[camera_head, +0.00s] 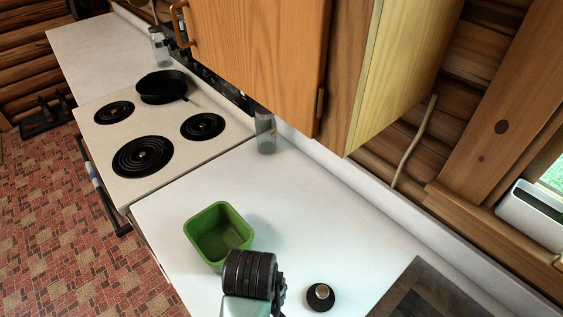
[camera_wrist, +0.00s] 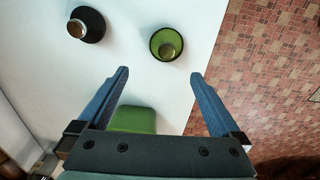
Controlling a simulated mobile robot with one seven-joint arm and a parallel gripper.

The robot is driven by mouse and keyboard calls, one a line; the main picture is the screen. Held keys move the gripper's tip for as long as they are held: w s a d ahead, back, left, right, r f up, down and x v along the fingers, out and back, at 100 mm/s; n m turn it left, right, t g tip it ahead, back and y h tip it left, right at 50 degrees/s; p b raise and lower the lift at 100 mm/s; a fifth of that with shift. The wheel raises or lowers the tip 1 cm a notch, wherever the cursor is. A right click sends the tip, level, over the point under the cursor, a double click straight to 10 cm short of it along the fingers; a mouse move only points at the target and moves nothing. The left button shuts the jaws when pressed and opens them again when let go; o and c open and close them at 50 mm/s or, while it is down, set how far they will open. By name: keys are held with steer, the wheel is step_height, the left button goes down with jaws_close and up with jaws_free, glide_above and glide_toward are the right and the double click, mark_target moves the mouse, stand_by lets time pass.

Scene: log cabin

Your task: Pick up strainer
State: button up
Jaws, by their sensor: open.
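Two small round things on the white counter could be the strainer; I cannot tell which. One is black with a metal-coloured middle (camera_wrist: 86,24), at the upper left in the wrist view; a black round thing with a pale knob also shows in the head view (camera_head: 320,297). The other is a green round thing with a darker cup-like middle (camera_wrist: 166,45), at the upper middle in the wrist view and not seen in the head view. My gripper (camera_wrist: 160,75) is open and empty above the counter, its fingertips just below the green round thing in the picture.
A green square bowl (camera_head: 218,235) stands on the counter (camera_head: 330,220), partly hidden by my gripper in the wrist view (camera_wrist: 132,120). A stove (camera_head: 170,130) with a black pan (camera_head: 163,86) is at left. A wooden cabinet (camera_head: 260,60) hangs above; a glass jar (camera_head: 265,133) stands below it.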

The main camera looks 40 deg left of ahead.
steer(key=f, duration=0.7)
steer(key=shift+s+d+f, duration=0.1)
steer(key=shift+s+d, duration=0.1)
steer(key=shift+s, duration=0.1)
steer(key=shift+s+d+f, duration=0.1)
steer(key=shift+f, duration=0.5)
steer(key=shift+f+p, duration=0.45)
steer(key=shift+f, duration=1.6)
steer(key=c, duration=1.4)
steer(key=shift+r, duration=0.1)
step_height(320, 180, up, 10)
steer(key=shift+b, duration=0.55)
